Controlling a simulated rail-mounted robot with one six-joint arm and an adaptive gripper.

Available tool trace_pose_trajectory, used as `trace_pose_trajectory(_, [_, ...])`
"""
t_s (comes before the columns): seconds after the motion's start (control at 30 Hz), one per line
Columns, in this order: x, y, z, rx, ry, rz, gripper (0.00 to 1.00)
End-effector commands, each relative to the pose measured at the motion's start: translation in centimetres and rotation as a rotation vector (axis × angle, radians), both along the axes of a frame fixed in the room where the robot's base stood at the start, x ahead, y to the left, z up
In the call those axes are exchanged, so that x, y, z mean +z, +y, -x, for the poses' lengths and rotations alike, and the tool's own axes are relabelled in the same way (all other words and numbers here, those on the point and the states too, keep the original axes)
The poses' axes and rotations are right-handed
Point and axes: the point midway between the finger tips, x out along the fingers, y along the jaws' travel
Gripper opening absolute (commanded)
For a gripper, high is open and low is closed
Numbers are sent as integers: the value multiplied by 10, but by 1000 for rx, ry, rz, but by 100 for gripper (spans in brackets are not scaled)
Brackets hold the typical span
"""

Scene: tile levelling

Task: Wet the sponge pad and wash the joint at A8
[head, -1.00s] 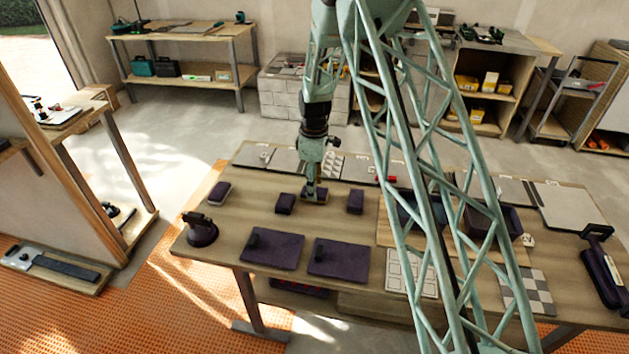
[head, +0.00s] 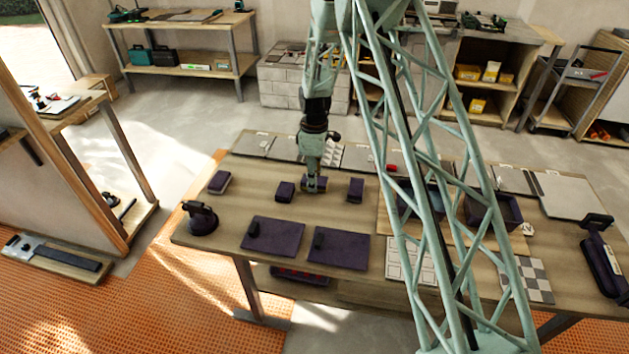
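My gripper (head: 313,186) points down at a small dark purple block with a pale part (head: 325,184) near the middle of the workbench. Its fingertips are at the block, but the view is too small to tell whether they grip it. Similar purple blocks stand to its left (head: 285,191) and right (head: 355,190), and a paler-sided one (head: 219,182) lies further left. I cannot tell which is the sponge pad. Two dark open bins stand right of centre, one bluish inside (head: 407,203) and one purple (head: 508,211), partly behind my lattice arm. No A8 label is readable.
The workbench (head: 350,215) carries two purple mats (head: 272,235) (head: 338,249) in front. Grey tiles (head: 575,193) line its back edge. A purple tool (head: 200,218) stands at the left, another (head: 602,262) at the right. A checkered board (head: 535,285) lies front right.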

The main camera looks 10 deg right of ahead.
Motion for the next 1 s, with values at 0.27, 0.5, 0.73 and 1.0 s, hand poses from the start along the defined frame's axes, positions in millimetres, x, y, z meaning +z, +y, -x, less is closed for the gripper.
trace_pose_trajectory(0.27, [0,0,0,0,0,0,20])
trace_pose_trajectory(0.5, [0,0,0,0,0,0,20])
trace_pose_trajectory(0.73, [4,0,0,0,0,0,20])
trace_pose_trajectory(1.0, [17,0,0,0,0,0,20])
